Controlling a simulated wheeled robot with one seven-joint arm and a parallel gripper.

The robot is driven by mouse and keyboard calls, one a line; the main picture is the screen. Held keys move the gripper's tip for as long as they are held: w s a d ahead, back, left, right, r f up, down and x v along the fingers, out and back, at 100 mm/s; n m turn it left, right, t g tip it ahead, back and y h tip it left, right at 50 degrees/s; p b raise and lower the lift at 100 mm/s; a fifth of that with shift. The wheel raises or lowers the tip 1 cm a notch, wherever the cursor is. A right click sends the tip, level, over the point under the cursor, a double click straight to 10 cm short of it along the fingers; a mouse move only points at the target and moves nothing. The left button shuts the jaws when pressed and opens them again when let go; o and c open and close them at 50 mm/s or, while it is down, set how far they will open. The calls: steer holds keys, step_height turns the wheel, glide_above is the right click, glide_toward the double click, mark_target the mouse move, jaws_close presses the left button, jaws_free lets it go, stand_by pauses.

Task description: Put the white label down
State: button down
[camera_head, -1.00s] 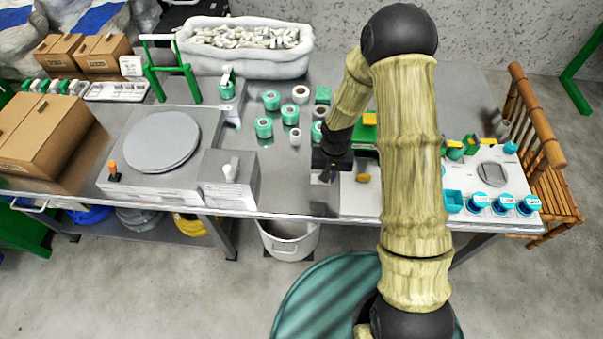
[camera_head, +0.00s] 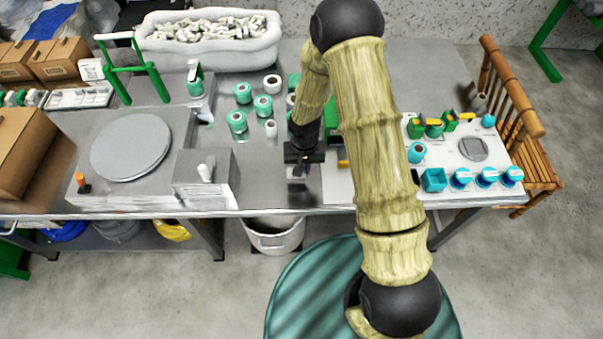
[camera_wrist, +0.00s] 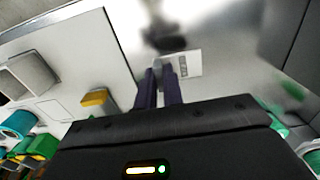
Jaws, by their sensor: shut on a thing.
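My gripper (camera_head: 299,172) hangs low over the bare metal table, just left of a white board. In the wrist view its two dark fingers (camera_wrist: 160,84) are close together, shut on the white label (camera_wrist: 187,65). The label is a small, flat, pale rectangle with faint print, showing at and beyond the fingertips. A dark blurred reflection or shadow lies on the shiny surface past it. I cannot tell whether the label touches the table.
The white board (camera_head: 338,188) is to the right, with a yellow-topped item (camera_wrist: 97,98) on it. Teal rolls (camera_head: 238,122) stand behind to the left. A grey box (camera_head: 205,176) and a round-plated scale (camera_head: 130,147) are further left. Bare table (camera_head: 268,185) lies left of my gripper.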

mark_target(304, 181)
steer(key=shift+f, duration=0.2)
steer(key=shift+f, duration=2.05)
steer(key=c, duration=1.5)
jaws_free()
steer(key=shift+f, duration=0.1)
steer(key=shift+c, duration=0.2)
step_height(304, 181, up, 12)
steer(key=shift+r, duration=0.15)
steer(key=shift+d, duration=0.1)
